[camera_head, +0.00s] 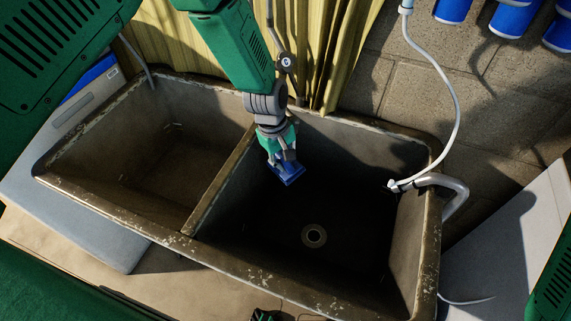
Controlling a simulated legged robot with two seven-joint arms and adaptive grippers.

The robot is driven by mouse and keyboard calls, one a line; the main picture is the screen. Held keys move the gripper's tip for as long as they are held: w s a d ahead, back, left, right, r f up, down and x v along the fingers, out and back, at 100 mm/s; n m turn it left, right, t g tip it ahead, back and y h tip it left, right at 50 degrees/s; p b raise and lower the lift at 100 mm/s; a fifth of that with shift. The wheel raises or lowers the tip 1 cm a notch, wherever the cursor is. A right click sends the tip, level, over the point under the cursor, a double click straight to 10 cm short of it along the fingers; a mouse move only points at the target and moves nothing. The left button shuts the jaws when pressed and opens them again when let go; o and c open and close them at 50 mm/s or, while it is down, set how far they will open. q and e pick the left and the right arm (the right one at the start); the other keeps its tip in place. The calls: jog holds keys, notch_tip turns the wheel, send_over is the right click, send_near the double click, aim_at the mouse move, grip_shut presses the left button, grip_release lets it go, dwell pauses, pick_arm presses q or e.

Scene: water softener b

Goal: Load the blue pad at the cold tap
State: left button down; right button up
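My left gripper (284,154) points down over the right basin of a stone double sink (222,188). A small blue pad (289,173) sits at its fingertips, and the fingers look closed on it. The pad is above the dark basin, apart from the walls as far as I can see. A grey tap fitting with a round pale-marked cap (286,62) is behind my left forearm, in front of the curtain. I cannot read which tap it is. A small green and black part at the bottom edge may be my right gripper (264,316); its fingers are cut off.
The right basin has a round drain (314,236). A white hose (455,95) hangs to the right rim near a pale bent pipe (455,190). A yellow curtain (340,45) hangs behind. Blue cylinders (512,18) are at top right. The left basin (150,160) is empty.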

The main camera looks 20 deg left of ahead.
pick_arm(q)
jog(key=shift+d, duration=0.1)
jog(key=shift+s+d, duration=0.1)
jog(key=shift+s+d+r+p, duration=0.1)
jog(key=shift+s+d+p, duration=0.2)
jog(key=shift+s+p, duration=0.2)
jog(key=s+d+p, duration=0.2)
jog(key=s, duration=0.4)
jog(key=shift+s+p, duration=0.25)
jog(key=shift+p, duration=0.1)
jog(key=shift+a, duration=0.1)
dwell(1.0)
